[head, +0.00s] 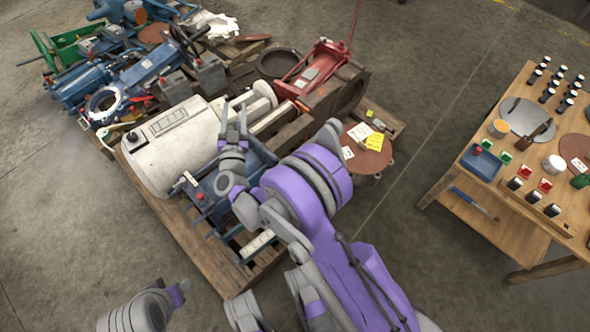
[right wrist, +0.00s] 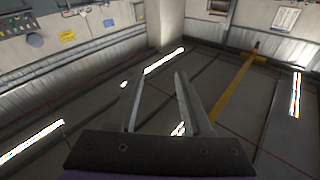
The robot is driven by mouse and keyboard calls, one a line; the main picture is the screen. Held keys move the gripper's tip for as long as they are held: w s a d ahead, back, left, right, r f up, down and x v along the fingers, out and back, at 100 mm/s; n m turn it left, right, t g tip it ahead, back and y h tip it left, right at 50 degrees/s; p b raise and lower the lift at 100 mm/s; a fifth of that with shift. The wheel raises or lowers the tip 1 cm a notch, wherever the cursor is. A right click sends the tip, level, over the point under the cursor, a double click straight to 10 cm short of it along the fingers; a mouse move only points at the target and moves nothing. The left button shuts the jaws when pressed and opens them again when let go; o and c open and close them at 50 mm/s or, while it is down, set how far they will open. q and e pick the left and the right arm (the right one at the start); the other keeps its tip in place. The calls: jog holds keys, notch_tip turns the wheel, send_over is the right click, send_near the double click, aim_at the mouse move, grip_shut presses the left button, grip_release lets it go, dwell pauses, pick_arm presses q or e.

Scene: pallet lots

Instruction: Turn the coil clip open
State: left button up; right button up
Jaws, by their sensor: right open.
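I cannot make out the coil clip in either view. My right gripper (head: 234,108) is above the pallet in the head view, in front of the white cylindrical tank. Its two fingers are apart with nothing between them, and they point up the picture. In the right wrist view the fingers (right wrist: 160,76) stand open against what looks like the ceiling, with light strips and a yellow beam. My left gripper (head: 183,287) shows only in part at the bottom left of the head view; its finger opening cannot be seen.
A wooden pallet (head: 170,215) carries the white tank (head: 165,150), blue machinery, a red jack (head: 312,70) and a black ring (head: 278,63). A wooden table (head: 450,185) with small items is at the right. Bare floor lies between.

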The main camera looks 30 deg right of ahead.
jog(key=s+d+f+m+g+h, duration=0.1)
jog(key=s+f+m+g+h, duration=0.1)
jog(key=s+f, duration=0.3)
jog(key=s+d+f+m+g+h, duration=0.1)
jog(key=s+f+g+h, duration=0.3)
jog(key=f, duration=0.8)
jog(key=s+d+f+m+g+h, duration=0.1)
jog(key=s+f+m+g, duration=0.3)
jog(key=f, duration=0.4)
jog(key=shift+s+d+f+g+h, duration=0.15)
jog(key=shift+s+g+h, duration=0.25)
jog(key=shift+s, duration=0.25)
jog(key=shift+s+d+f+g+h, duration=0.15)
jog(key=shift+s+g+h, duration=0.15)
jog(key=shift+s+h, duration=0.3)
jog(key=shift+s+d, duration=0.1)
jog(key=shift+d, duration=0.2)
jog(key=b+x, duration=0.1)
jog(key=x, duration=0.9)
jog(key=shift+b, duration=0.3)
jog(key=shift+c, duration=0.3)
grip_shut()
